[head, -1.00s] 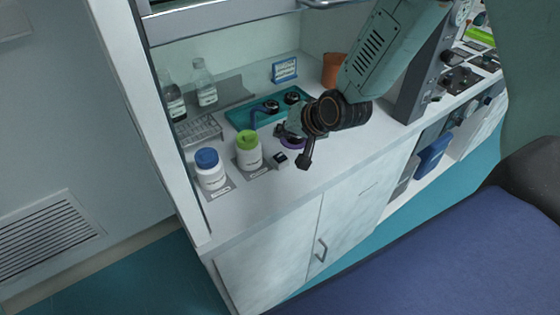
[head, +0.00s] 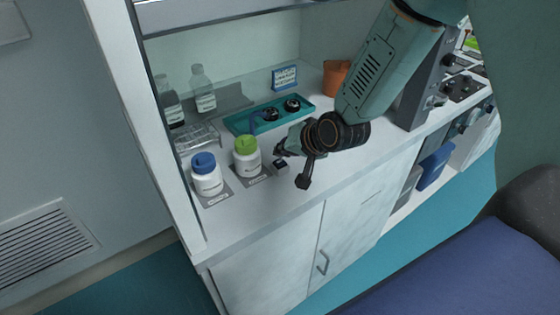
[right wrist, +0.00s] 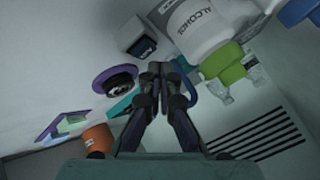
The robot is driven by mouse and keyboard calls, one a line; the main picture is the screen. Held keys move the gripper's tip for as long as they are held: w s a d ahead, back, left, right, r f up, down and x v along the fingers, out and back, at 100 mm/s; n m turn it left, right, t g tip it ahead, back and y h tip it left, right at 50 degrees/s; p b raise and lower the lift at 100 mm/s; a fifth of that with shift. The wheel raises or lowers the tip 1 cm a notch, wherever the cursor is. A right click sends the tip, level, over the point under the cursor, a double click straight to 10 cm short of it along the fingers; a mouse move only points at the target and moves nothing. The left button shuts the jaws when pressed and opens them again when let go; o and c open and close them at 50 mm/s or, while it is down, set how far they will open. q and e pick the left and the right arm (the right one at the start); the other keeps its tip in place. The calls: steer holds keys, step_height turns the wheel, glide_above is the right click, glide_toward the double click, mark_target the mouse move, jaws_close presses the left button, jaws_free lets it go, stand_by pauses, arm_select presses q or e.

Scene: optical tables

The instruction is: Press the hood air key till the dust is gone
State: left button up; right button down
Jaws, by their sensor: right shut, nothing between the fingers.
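The air key is a small dark-topped block (head: 281,166) on the hood's worktop, right of the green-capped bottle. In the right wrist view the key (right wrist: 140,42) is white-sided with a dark, lettered face. My right gripper (head: 279,152) is shut and empty, its tips low over the worktop just beside the key. In the right wrist view the closed fingertips (right wrist: 158,70) appear slightly apart from the key; I cannot tell whether they touch it. A round dark lens in a purple ring (right wrist: 117,84) lies nearby. I cannot make out any dust. My left gripper is out of view.
A green-capped bottle (head: 246,160) and a blue-capped bottle (head: 207,178) stand left of the key. A teal tray (head: 240,124) with dark round pieces lies behind, near an orange pot (head: 334,78). The worktop's front strip (head: 250,210) is clear.

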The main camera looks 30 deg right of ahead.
mark_target(283, 163)
steer(key=shift+f, duration=0.2)
stand_by(0.7)
steer(key=shift+f+b, duration=0.25)
steer(key=shift+b, duration=0.1)
steer(key=shift+f+b, duration=0.3)
steer(key=shift+f, duration=0.15)
stand_by(0.6)
steer(key=shift+r, duration=0.1)
steer(key=shift+r+p, duration=0.8)
steer(key=shift+r, duration=0.1)
step_height(283, 163, up, 5)
steer(key=p, duration=0.4)
stand_by(1.0)
